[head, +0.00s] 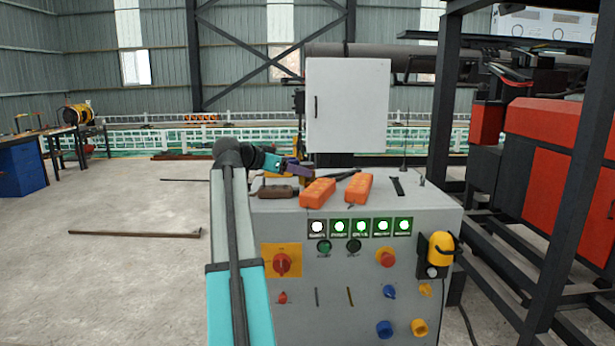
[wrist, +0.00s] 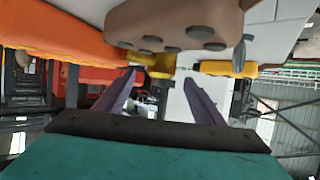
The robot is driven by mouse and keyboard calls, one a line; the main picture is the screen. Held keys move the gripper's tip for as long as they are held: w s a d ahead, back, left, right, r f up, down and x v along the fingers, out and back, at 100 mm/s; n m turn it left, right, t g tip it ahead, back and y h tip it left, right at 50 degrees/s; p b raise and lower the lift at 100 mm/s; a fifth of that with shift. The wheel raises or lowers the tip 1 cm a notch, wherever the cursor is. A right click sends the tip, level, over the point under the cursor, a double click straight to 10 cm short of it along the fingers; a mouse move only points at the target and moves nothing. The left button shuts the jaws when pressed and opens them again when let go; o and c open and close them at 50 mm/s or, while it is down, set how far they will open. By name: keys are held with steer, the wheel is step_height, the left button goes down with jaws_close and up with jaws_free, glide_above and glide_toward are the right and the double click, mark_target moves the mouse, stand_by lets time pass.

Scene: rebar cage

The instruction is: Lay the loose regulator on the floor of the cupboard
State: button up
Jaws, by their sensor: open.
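My gripper (head: 304,170) is open above the back of the grey console's top. In the wrist view its two purple fingers (wrist: 160,80) stand apart, and nothing is clearly held between them. A yellow piece (head: 299,177) shows just below the fingers in the head view. A brown rounded body (head: 278,190) lies left on the console; it looks large at the top of the wrist view (wrist: 170,25). I cannot tell for sure which piece is the regulator. The pale cupboard (head: 347,105) stands behind the console, its handled front facing me. Its floor is hidden.
Two orange blocks (head: 317,192) (head: 358,188) lie on the grey console (head: 430,200), with dark rods behind them. A dark steel frame (head: 577,180) and red machinery (head: 550,165) stand on the right. Open concrete floor (head: 110,270) lies left.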

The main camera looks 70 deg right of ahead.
mark_target(303, 181)
steer(key=shift+p+x, duration=0.7)
steer(key=shift+x, duration=1.55)
steer(key=shift+w, duration=0.1)
steer(key=shift+c, duration=0.3)
jaws_close()
steer(key=shift+d+r, duration=0.1)
steer(key=shift+r, duration=0.05)
